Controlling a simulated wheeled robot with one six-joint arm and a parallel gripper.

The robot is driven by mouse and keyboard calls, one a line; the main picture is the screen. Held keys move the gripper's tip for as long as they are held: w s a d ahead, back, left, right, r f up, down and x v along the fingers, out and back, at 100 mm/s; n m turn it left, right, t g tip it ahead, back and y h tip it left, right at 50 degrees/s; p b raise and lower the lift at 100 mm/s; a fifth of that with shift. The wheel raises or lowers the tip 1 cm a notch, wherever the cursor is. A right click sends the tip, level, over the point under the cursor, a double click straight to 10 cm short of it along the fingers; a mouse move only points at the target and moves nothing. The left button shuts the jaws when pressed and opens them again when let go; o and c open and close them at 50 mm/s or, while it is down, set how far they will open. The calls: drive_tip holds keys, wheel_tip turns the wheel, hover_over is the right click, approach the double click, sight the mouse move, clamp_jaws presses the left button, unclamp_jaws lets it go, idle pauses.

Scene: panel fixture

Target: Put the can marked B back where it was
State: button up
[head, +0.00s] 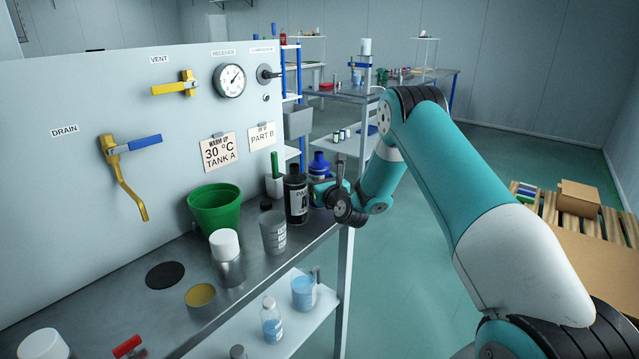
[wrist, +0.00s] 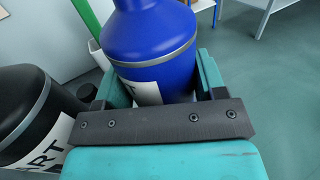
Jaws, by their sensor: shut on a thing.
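A blue can (head: 319,163) with a dark cap is at the far end of the bench, partly hidden by my gripper (head: 326,187) and the black can. In the wrist view the blue can (wrist: 150,45) sits between the jaws of my gripper (wrist: 160,78), which is shut on it. Its white label is mostly covered, and I cannot read a letter B. I cannot tell whether its base touches the bench. A black can (head: 297,193) labelled PART stands just left of it; it also shows in the wrist view (wrist: 30,110). Its letter is not readable.
A card reading PART B (head: 262,137) hangs on the panel (head: 70,190) above the cans. A green bucket (head: 214,207), a grey beaker (head: 273,235) and a white-capped jar (head: 227,262) stand nearby. A dark round disc (head: 165,275) lies on the bench (head: 215,325).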

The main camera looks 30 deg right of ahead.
drive_tip(key=o, duration=1.3)
drive_tip(key=shift+r, duration=0.15)
drive_tip(key=shift+s, duration=0.25)
drive_tip(key=shift+s+a+b, duration=0.25)
drive_tip(key=shift+s+b, duration=1.25)
drive_tip(key=shift+s, duration=0.4)
drive_tip(key=shift+s+a+b, duration=0.25)
drive_tip(key=shift+s+b, duration=1.3)
drive_tip(key=shift+s, duration=0.4)
drive_tip(key=shift+s+a+b, duration=0.25)
drive_tip(key=shift+s+b, duration=1.25)
drive_tip(key=shift+s, duration=0.4)
